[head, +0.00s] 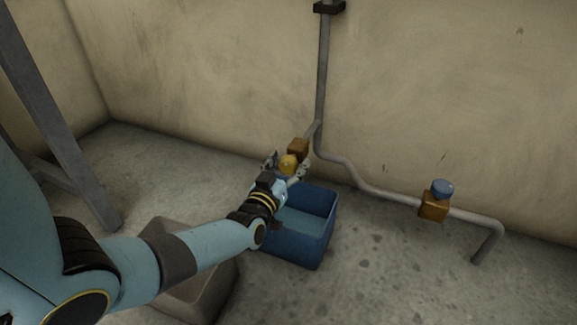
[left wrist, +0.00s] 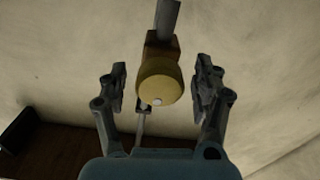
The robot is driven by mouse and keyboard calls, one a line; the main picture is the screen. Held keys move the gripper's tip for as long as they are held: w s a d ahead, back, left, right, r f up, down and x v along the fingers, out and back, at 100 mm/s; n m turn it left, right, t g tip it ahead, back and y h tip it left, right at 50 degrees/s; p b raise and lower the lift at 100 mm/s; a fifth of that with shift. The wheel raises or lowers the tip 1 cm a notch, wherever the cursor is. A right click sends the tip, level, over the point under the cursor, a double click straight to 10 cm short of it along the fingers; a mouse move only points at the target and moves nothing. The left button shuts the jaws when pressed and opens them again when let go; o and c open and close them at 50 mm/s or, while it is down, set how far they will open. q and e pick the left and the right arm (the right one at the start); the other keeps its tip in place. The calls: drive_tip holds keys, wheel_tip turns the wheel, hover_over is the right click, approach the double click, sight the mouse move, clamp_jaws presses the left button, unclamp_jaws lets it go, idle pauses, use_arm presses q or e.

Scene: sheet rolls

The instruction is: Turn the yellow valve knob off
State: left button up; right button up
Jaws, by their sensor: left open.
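The yellow valve knob (head: 288,163) sits on a rusty brown valve block (head: 298,147) on the pipe in front of the wall. In the left wrist view the round yellow knob (left wrist: 160,82) shows a small pale dot on its face. My left gripper (head: 286,168) is open, with one finger on each side of the knob. In the left wrist view there is a gap between each finger of the gripper (left wrist: 163,88) and the knob. My right gripper is not in view.
A blue knob (head: 442,188) sits on another rusty block (head: 433,207) farther right along the grey pipe (head: 373,187). A blue bin (head: 318,246) stands on the floor below the yellow knob. A grey-brown container (head: 212,290) is partly behind my left arm.

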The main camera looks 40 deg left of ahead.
use_arm(q)
drive_tip(key=shift+w, duration=0.1)
drive_tip(key=shift+c, duration=0.2)
drive_tip(key=c, duration=1.2)
